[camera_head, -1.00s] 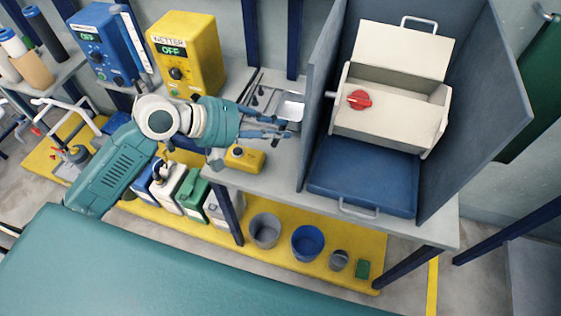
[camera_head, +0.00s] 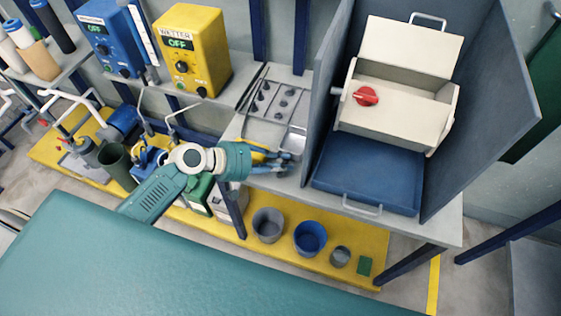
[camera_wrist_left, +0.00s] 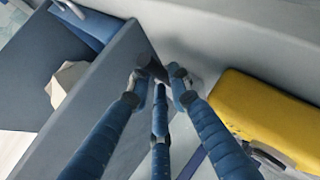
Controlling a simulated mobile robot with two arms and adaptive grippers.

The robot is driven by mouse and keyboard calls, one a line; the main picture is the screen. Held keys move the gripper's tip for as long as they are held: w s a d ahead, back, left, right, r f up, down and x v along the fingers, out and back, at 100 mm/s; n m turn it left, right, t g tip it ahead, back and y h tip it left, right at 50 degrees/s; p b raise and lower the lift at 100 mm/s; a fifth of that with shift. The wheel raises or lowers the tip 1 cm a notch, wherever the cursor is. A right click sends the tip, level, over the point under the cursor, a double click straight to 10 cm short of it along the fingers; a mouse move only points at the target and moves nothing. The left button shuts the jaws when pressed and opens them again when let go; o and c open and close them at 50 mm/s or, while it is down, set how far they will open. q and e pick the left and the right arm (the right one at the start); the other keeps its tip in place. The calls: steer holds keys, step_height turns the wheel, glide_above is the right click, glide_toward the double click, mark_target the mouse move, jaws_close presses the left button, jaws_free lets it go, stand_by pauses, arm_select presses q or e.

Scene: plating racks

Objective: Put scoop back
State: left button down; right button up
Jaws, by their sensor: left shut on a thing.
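The scoop (camera_head: 294,139), a pale metal pan shape, is above the grey bench beside the left wall of the blue-grey booth. My left gripper (camera_head: 288,160) is shut on it, at its near side. In the left wrist view the blue fingers (camera_wrist_left: 160,82) converge on a small, dark and pale part, mostly hidden by the fingertips. I cannot tell the scoop's exact tilt, or whether it touches the bench. My right gripper is not in view.
The booth (camera_head: 318,110) holds a cream box (camera_head: 390,122) and blue tray (camera_head: 368,175). Buckets (camera_head: 310,237) stand below.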

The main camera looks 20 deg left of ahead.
arm_select(q)
steer(key=c, duration=1.6)
jaws_free()
steer(key=shift+f, duration=0.1)
steer(key=shift+r, duration=0.3)
steer(key=shift+s+a, duration=0.2)
steer(key=shift+a, duration=0.1)
steer(key=shift+b+v, duration=0.9)
steer(key=shift+v, duration=4.75)
